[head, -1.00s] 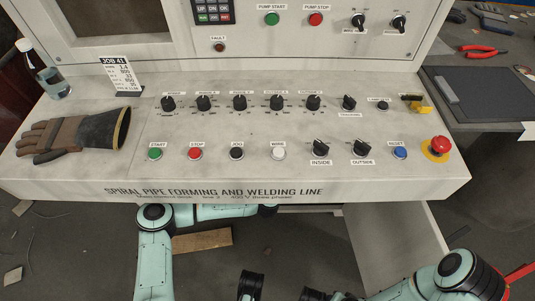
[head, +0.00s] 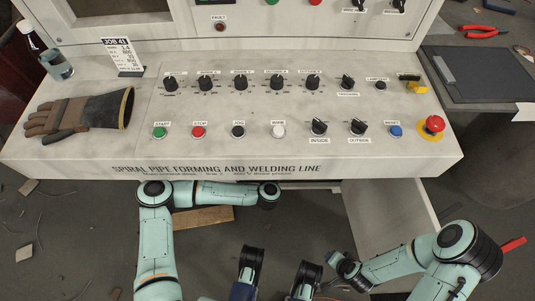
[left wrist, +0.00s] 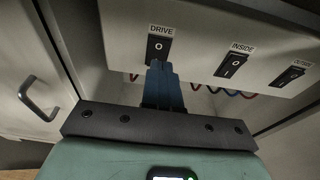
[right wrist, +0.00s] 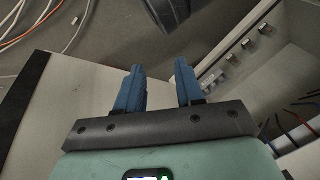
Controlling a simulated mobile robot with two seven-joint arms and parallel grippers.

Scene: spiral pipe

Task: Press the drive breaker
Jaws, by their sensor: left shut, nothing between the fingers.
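The drive breaker (left wrist: 158,48) is a black rocker switch under a DRIVE label on a pale panel in the left wrist view. My left gripper (left wrist: 160,66) is shut and empty. Its blue fingertips are at the lower edge of that breaker and cover its lower part; I cannot tell whether they touch it. In the head view my left arm reaches under the console and its fingers are hidden. My right gripper (right wrist: 158,80) is open and empty in the right wrist view, with a wide gap between its blue fingers.
Two more breakers, INSIDE (left wrist: 233,65) and a partly legible one (left wrist: 289,77), sit to the right on the same panel. Red and blue wires (left wrist: 222,91) hang below it. A door with a handle (left wrist: 40,98) stands left. The console (head: 75,165) lies above my arms.

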